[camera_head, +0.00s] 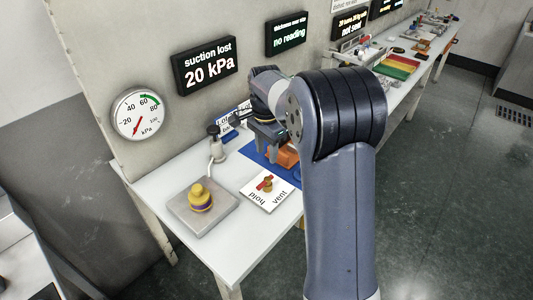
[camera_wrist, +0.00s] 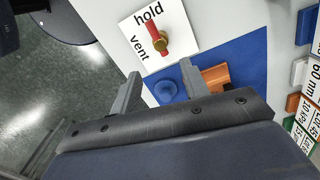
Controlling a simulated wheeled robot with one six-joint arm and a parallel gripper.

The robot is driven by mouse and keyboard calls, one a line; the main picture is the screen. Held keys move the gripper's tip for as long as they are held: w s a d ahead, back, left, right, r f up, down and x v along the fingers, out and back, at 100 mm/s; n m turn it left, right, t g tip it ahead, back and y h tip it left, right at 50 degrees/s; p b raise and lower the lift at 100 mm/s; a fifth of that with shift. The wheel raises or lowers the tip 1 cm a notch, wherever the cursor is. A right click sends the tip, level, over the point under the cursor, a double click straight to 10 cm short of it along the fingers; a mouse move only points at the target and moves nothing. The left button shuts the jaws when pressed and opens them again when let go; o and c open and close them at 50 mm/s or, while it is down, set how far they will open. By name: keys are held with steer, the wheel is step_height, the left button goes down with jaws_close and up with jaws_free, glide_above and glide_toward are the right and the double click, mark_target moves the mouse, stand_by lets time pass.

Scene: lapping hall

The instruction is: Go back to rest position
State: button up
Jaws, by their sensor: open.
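My gripper (camera_wrist: 158,85) is open and empty in the wrist view, its two fingers apart above the edge of a blue mat (camera_wrist: 225,70). In the head view my gripper (camera_head: 268,132) hangs over the table, by the orange block (camera_head: 287,155), partly hidden by my arm. I cannot tell whether it touches the block. A white hold/vent plate (camera_head: 268,190) with a red-handled valve (camera_head: 266,183) lies in front.
A grey plate (camera_head: 228,215) with a yellow knobbed piece (camera_head: 200,198) is at the table's front left. A black-topped post (camera_head: 215,145) stands behind it. Open floor (camera_head: 440,190) lies right.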

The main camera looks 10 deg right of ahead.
mark_target(267, 179)
step_height(267, 179, down, 11)
steer(key=shift+s+d+r, duration=0.1)
stand_by(0.6)
stand_by(0.4)
